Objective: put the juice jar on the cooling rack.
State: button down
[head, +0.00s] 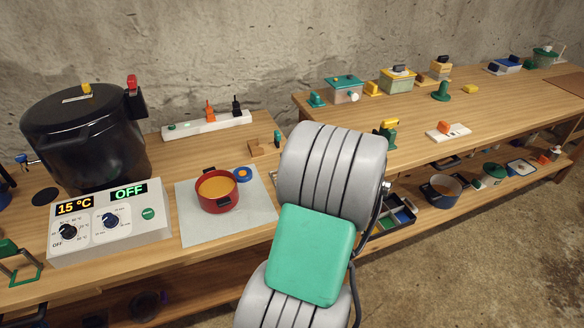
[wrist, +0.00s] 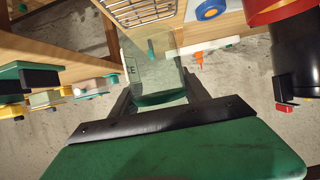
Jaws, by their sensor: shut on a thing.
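In the wrist view my gripper (wrist: 158,82) is shut on a clear glass jar (wrist: 152,66), with one dark finger on each side. The jar looks see-through with a greenish tint; I cannot tell what is in it. A wire rack (wrist: 138,12), likely the cooling rack, shows at the top edge of the wrist view, apart from the jar and partly cut off. In the head view my arm's grey links and green cover hide the gripper, the jar and most of the rack area.
Left are a big black canner (head: 88,140) and a control box (head: 110,228). A white power strip (head: 207,124) lies behind. Another bench (head: 480,107) holds several small items.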

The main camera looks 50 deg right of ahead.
jog(key=w+f, duration=0.1)
jog(key=w+d+f, duration=0.1)
jog(key=f, duration=0.1)
jog(key=d+f, duration=0.1)
jog(key=shift+w+f, duration=0.25)
jog(key=shift+w, duration=0.15)
jog(key=f, duration=0.3)
jog(key=shift+w+d+f+p, duration=0.15)
jog(key=shift+w+f+p, duration=0.1)
jog(key=shift+p, duration=0.1)
jog(key=shift+s, duration=0.1)
jog(key=shift+f, duration=0.2)
jog(key=c, duration=0.6)
grip_release()
jog(key=shift+o, duration=0.2)
jog(key=shift+r, duration=0.2)
